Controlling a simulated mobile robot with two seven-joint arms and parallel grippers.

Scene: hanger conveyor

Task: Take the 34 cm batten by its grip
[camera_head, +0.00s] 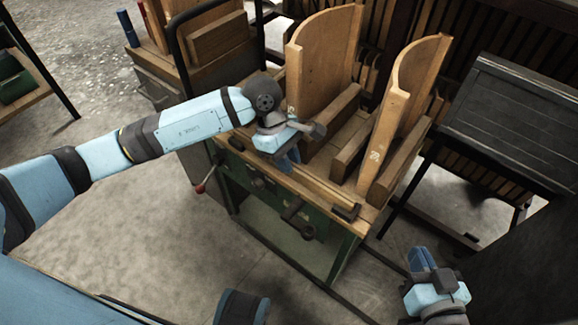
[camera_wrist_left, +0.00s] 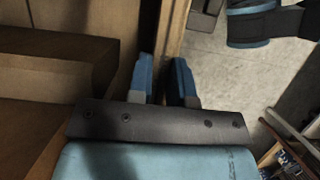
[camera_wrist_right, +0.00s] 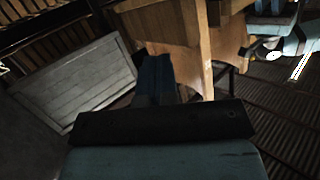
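I cannot pick out the 34 cm batten by its length. Wooden pieces stand and lie on the bench (camera_head: 316,184), among them a low block (camera_head: 345,148) between two curved upright panels (camera_head: 322,62) (camera_head: 402,112). A small dark piece (camera_head: 347,212) sits at the bench's front edge. My left gripper (camera_head: 290,157) is over the front edge, left of that piece. In the left wrist view its blue fingers (camera_wrist_left: 162,80) are apart, with no clearly held thing between them. My right gripper (camera_head: 422,260) is low at the right; its fingers look together in the right wrist view (camera_wrist_right: 155,78), empty.
A dark panelled table (camera_head: 515,110) stands right of the bench. Wooden slats (camera_head: 440,25) line the back. A cart with wooden boxes (camera_head: 218,40) stands behind left, and a shelf with a green object (camera_head: 15,80) is at far left. Floor (camera_head: 130,225) is open in front.

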